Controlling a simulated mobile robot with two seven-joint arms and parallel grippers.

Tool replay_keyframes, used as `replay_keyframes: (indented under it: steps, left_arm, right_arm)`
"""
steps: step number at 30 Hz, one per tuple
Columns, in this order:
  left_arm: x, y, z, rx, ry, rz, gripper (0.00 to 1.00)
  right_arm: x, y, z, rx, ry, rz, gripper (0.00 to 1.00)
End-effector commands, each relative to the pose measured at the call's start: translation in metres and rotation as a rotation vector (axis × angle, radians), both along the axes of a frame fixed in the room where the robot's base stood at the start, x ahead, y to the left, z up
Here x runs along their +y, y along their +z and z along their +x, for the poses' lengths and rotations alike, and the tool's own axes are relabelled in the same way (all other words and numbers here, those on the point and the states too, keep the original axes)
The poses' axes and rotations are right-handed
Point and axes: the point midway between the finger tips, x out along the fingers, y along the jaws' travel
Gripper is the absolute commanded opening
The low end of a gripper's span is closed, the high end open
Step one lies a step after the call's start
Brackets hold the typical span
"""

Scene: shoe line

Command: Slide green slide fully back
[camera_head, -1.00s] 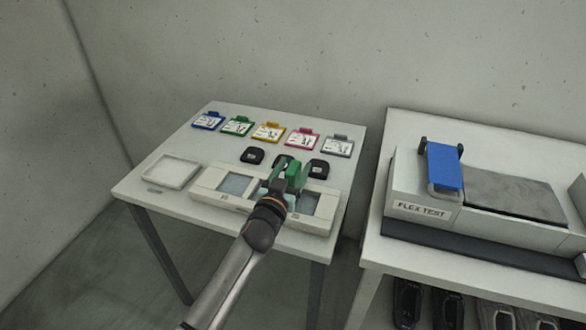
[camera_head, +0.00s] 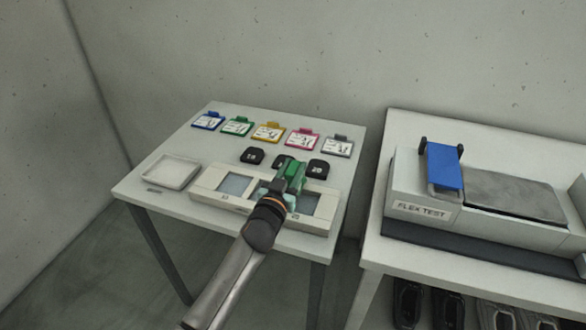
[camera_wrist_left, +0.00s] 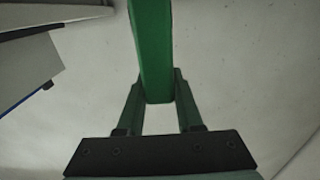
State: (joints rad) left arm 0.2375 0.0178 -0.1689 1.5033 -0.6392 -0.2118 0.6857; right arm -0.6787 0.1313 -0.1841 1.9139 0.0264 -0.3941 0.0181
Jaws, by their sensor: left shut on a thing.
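The green slide (camera_head: 293,172) stands above the right part of a pale panel (camera_head: 208,196) with grey windows, at the front of the left table. My left gripper (camera_head: 284,187) is at it from the front. In the left wrist view the green slide (camera_wrist_left: 152,50) runs up the middle, its end between the two fingers of my left gripper (camera_wrist_left: 157,98), which is shut on it. My gripper hides the slide's lower part and part of the panel in the head view. My right gripper is not in view.
Several coloured clip cards (camera_head: 269,132) lie along the back of the table. Black numbered pads (camera_head: 252,156) lie just behind the panel. A white tray (camera_head: 171,172) is at left. A flex test machine (camera_head: 421,208) stands on the right table.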

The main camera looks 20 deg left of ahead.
Motion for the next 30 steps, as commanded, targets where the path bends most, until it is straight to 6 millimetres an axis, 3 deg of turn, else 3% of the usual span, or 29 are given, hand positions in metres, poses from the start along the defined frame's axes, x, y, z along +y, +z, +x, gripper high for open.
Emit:
replay_keyframes:
  steps: [25, 30]
  left_arm:
    - [0.0, -0.001, 0.0, 0.001, 0.0, 0.001, 0.0]
    - [0.012, 0.001, 0.0, 0.002, 0.002, 0.004, 0.0]
  right_arm:
    - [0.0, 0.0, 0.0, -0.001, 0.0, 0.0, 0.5]
    - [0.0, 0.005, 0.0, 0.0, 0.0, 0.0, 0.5]
